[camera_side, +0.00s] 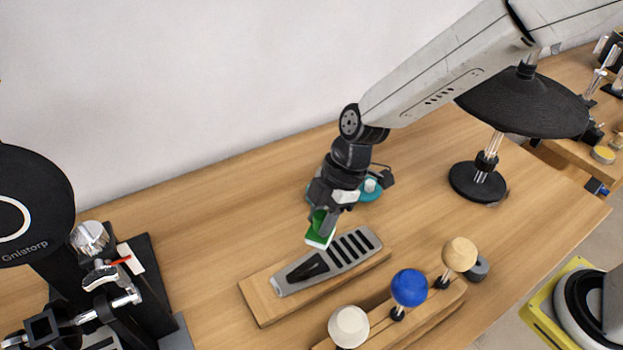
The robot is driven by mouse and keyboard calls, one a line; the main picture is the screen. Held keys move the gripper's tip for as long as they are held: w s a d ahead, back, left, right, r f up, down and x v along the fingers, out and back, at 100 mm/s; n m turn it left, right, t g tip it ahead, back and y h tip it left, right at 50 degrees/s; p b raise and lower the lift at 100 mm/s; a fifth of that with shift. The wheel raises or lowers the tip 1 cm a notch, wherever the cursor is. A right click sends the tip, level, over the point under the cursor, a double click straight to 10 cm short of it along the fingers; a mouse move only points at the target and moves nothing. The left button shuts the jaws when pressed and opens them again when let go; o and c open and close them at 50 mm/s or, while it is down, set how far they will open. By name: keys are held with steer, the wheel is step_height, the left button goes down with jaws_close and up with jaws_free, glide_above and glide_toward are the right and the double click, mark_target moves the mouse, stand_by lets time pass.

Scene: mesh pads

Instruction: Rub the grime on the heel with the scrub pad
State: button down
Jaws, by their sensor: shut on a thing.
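My gripper (325,205) is shut on the scrub pad (318,236), a small green block with a pale lower face. It holds the pad tilted, just above or at the far edge of a grey metal piece (339,262). From this angle I cannot tell whether the pad touches it. The grey piece lies on a wooden board and has black slots at its right end. A dark patch (311,266), which looks like the grime, is on its narrower left part, the likely heel, near and below the pad.
A wooden rack with white (348,326), blue (409,287) and tan (460,253) balls stands in front of the board. A teal round item (371,188) is behind my gripper. A black lamp (480,180) stands right; black equipment (150,290) stands left. The table behind the board is mostly clear.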

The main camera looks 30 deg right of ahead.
steer(key=a, duration=0.8)
steer(key=shift+s+f, duration=0.2)
steer(key=shift+f, duration=2.95)
steer(key=shift+d+f, duration=0.3)
steer(key=shift+f, duration=0.2)
steer(key=shift+d+f, duration=0.25)
steer(key=shift+f, duration=0.25)
steer(key=shift+d, duration=3.25)
steer(key=shift+a, duration=3.55)
steer(key=shift+a+r, duration=0.15)
steer(key=shift+a, duration=0.15)
step_height(320, 180, up, 8)
steer(key=shift+d, duration=0.15)
